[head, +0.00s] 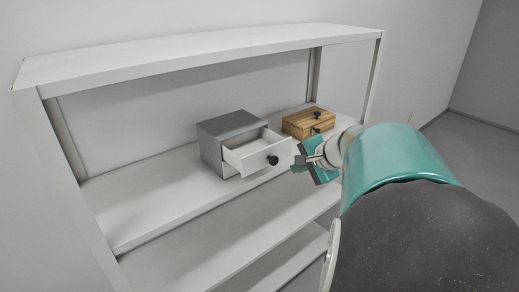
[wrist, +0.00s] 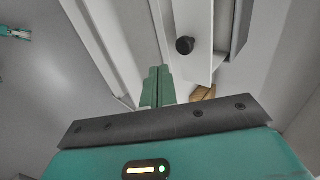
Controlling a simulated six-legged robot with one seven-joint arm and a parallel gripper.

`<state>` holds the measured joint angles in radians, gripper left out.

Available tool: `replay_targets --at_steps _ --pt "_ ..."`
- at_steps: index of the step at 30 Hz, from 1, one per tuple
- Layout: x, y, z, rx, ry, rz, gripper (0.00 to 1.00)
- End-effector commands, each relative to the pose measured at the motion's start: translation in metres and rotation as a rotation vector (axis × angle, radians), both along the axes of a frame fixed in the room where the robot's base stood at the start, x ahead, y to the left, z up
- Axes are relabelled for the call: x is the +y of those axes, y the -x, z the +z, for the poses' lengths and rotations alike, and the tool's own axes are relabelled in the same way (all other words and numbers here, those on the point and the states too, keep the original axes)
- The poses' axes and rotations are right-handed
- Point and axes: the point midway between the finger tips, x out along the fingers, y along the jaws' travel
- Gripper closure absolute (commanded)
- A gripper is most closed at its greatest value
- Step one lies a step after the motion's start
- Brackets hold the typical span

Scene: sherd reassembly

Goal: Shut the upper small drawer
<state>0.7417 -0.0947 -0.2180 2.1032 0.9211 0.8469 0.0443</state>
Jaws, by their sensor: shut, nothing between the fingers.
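A grey cabinet (head: 226,138) stands on the upper part of the white shelf unit. Its white drawer (head: 246,160) is pulled out toward the front and has a dark round knob (head: 273,160). My gripper (head: 304,161) is just right of the drawer front, with its arm reaching in from the right. In the wrist view my green fingers (wrist: 157,76) are together and empty. The drawer front (wrist: 195,70) with its knob (wrist: 185,45) is close beside and beyond them. I cannot tell whether the fingers touch the drawer.
A small wooden box (head: 308,122) with dark knobs stands right of the cabinet, partly behind my gripper. The shelf board (head: 130,208) is bare to the left. A top board (head: 190,50) spans above, with an upright post (head: 371,80) at the right.

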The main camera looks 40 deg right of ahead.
Motion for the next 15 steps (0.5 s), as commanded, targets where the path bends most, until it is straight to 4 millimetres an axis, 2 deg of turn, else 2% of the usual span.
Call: replay_targets --at_steps 5,9,15 --pt "0.002 -0.028 -0.024 0.003 -0.002 0.002 1.0" --pt "0.002 -0.051 -0.022 0.001 -0.001 0.004 1.0" --pt "0.003 -0.066 -0.021 0.001 -0.001 0.004 1.0"
